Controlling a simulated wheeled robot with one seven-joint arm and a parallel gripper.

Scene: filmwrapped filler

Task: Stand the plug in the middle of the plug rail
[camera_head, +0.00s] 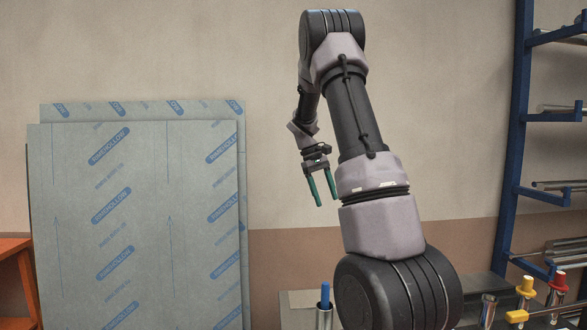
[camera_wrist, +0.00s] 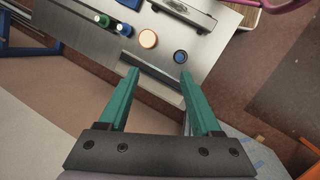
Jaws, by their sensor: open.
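My gripper (camera_head: 326,201) hangs in the air in the head view with its green fingers pointing down. In the wrist view my gripper (camera_wrist: 160,73) is open, with nothing between the fingers. Beyond the fingertips lies a grey metal bench top (camera_wrist: 222,45). A long metal rail-like piece (camera_wrist: 190,12) lies at its far side, cut by the top edge; I cannot tell surely that it is the plug rail. A round blue-topped piece in a dark ring (camera_wrist: 180,57) and an orange-rimmed pale disc (camera_wrist: 148,38) are nearer. I cannot tell which piece is the plug.
A green-topped piece (camera_wrist: 104,20) and a blue-and-white piece (camera_wrist: 124,29) stand left of the disc. In the head view a blue upright piece (camera_head: 325,292) sits near my arm. Wrapped panels (camera_head: 140,220) lean left; a blue rack (camera_head: 507,150) with bars stands right.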

